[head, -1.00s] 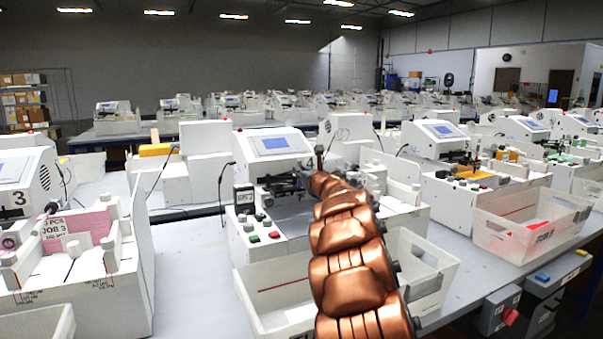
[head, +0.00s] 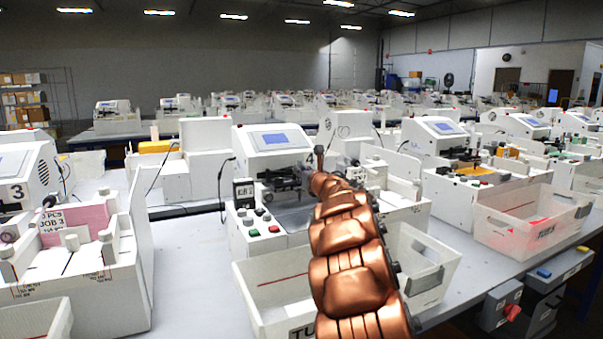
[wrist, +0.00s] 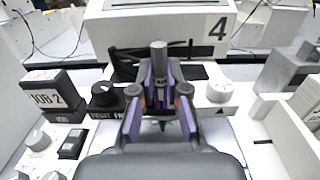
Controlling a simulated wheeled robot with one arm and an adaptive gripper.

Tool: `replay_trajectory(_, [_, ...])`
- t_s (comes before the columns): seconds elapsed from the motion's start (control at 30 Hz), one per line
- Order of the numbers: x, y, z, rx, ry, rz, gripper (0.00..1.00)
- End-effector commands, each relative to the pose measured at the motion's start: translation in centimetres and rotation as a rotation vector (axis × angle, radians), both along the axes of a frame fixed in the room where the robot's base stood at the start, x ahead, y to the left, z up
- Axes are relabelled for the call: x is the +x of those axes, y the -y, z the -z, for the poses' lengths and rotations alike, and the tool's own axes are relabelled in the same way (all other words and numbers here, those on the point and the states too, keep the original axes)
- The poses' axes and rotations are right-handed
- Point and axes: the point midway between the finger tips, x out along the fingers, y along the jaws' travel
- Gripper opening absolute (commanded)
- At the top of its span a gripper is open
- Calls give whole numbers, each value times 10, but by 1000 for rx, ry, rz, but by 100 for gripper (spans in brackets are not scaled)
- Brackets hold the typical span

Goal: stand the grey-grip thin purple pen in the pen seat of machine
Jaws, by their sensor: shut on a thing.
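My gripper (wrist: 160,110) shows in the wrist view with two dark fingers that have purple inner faces. It is shut on the pen (wrist: 158,58), whose grey upper part stands upright between the fingers. The pen's lower part is mostly hidden by the fingers. The machine (wrist: 187,27), with a "4" label, is straight ahead, and the gripper is over its front deck. The pen seat cannot be made out behind the gripper. In the head view, the machine (head: 270,139) with a blue screen stands behind my copper arm, which hides much of its deck.
A "JOB 2" block (wrist: 47,98) and knobs lie left of the gripper. White and grey blocks (wrist: 287,68) stand to the right. A white bin (head: 270,270) sits before the machine. A neighbouring machine with a pink sheet (head: 85,222) stands at left.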

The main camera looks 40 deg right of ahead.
Motion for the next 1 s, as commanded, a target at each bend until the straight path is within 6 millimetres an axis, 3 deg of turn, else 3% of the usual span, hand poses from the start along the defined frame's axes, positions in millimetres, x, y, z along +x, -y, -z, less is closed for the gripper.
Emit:
replay_trajectory(0.13, [0, 0, 4, 0, 0, 0, 0])
replay_trajectory(0.17, [0, 0, 3, 0, 0, 0, 16])
replay_trajectory(0.43, [0, 0, 3, 0, 0, 0, 43])
replay_trajectory(0.77, [-1, 0, 3, 0, -1, 0, 43])
replay_trajectory(1.0, [-15, -5, 2, -1, -1, 0, 43])
